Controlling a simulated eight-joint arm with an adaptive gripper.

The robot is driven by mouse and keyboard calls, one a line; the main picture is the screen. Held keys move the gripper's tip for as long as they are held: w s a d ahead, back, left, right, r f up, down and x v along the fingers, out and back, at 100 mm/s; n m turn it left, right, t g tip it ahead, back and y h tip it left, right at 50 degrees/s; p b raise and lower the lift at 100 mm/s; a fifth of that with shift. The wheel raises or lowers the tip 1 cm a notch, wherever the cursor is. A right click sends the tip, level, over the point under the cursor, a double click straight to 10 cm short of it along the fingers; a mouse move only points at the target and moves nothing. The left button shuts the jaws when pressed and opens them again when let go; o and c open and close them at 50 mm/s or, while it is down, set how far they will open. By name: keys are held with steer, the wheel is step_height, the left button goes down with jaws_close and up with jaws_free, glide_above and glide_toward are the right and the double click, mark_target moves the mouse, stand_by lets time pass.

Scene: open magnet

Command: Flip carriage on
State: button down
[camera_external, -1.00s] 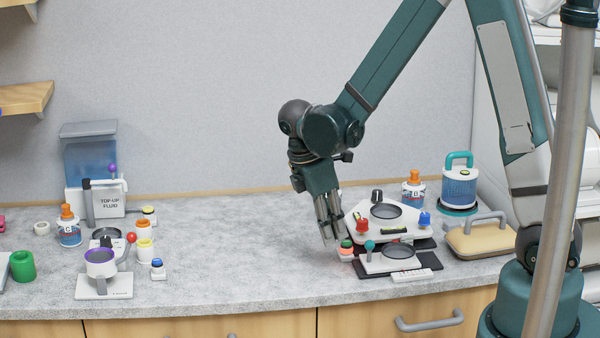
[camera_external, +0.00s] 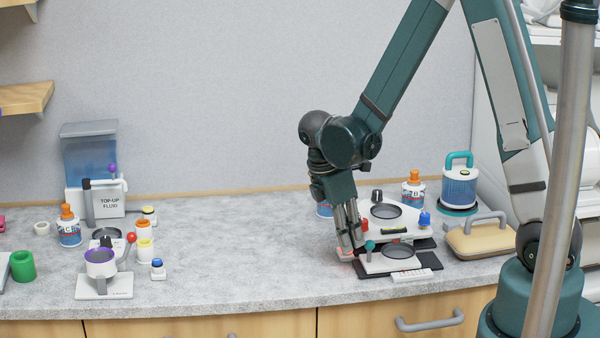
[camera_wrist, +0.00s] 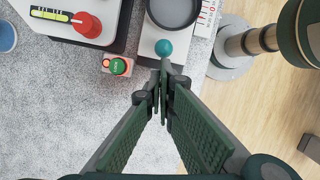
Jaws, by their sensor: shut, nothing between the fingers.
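My gripper (camera_external: 356,243) points down at the left front of the white device; its fingers are together with nothing between them. In the wrist view, my fingertips (camera_wrist: 163,75) are just below the teal ball knob (camera_wrist: 163,48) of the small plate with a dark round dish. I cannot tell if they touch the knob. The knob also shows in the external view (camera_external: 370,245).
The white device (camera_external: 412,224) with a red knob (camera_wrist: 86,24), a level and a blue knob (camera_external: 424,220) stands behind. A tan block with a grey handle (camera_external: 480,240) is at right. The counter's left middle (camera_external: 240,260) is clear.

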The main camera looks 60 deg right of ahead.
mark_target(373, 242)
steer(key=shift+s+d+b, duration=1.1)
steer(key=shift+s+d, duration=1.1)
steer(key=shift+s, duration=0.05)
steer(key=shift+w+a, duration=0.1)
steer(key=shift+a, duration=0.05)
steer(key=shift+w+a+r, duration=0.1)
steer(key=shift+w+a, duration=0.15)
steer(key=shift+a, duration=0.1)
steer(key=w+a+f+v, duration=0.1)
steer(key=a+v, duration=0.1)
steer(key=v, duration=0.9)
steer(key=shift+w+a+r, duration=0.25)
steer(key=shift+w+r, duration=0.05)
steer(key=shift+r, duration=0.05)
